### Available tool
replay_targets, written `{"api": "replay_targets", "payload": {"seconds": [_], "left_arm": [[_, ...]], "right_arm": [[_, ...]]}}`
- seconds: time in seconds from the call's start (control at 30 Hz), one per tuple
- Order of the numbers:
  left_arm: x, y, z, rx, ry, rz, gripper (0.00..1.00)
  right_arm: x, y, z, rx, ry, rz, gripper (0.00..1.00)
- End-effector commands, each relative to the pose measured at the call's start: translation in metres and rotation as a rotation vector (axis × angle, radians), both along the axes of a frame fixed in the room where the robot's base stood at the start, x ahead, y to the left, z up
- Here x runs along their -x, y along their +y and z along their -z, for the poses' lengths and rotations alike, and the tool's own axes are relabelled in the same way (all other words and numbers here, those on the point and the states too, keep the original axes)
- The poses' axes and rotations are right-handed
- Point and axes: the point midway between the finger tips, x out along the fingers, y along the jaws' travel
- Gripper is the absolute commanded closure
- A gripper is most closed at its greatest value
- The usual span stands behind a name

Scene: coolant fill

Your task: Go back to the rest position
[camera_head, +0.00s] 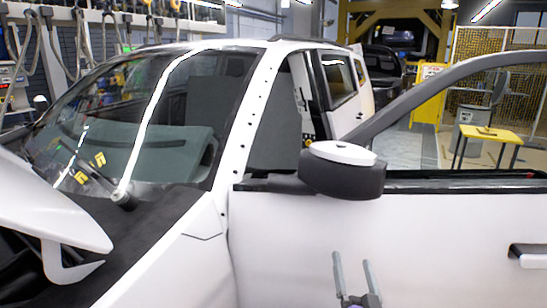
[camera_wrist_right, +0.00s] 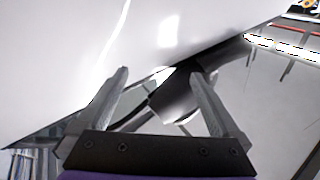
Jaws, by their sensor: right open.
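My right gripper (camera_head: 355,278) shows at the bottom of the head view, in front of the white car door (camera_head: 440,240). Its two grey fingers point up and stand apart, with nothing between them. In the right wrist view the same gripper (camera_wrist_right: 160,85) has its fingers wide apart and empty. A pale car surface and a dark gap lie beyond the fingertips there. My left gripper is not in the head view.
The white car (camera_head: 190,255) fills the left and middle. Its raised hood (camera_head: 45,205) is at the left edge. The side mirror (camera_head: 343,170) juts out above my right gripper. The front door stands open. A yellow table (camera_head: 491,133) stands farther back at right.

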Motion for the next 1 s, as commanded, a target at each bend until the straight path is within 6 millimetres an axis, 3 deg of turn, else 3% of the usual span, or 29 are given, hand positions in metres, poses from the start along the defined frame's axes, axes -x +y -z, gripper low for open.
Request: {"api": "replay_targets", "payload": {"seconds": [0.17,0.4,0.67,0.7,0.8,1.0], "left_arm": [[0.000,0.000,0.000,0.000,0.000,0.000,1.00],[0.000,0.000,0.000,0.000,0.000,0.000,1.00],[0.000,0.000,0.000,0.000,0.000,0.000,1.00],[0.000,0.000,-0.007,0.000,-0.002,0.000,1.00],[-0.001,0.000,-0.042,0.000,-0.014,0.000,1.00],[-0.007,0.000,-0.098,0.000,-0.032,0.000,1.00]], "right_arm": [[0.055,0.004,0.066,0.135,0.465,0.007,0.00],[0.181,0.009,0.160,0.312,1.021,-0.079,0.00],[0.304,0.012,0.217,0.428,1.414,-0.210,0.00],[0.315,0.012,0.214,0.440,1.447,-0.225,0.00],[0.309,0.012,0.176,0.437,1.425,-0.217,0.00],[0.302,0.012,0.120,0.436,1.406,-0.211,0.00]]}}
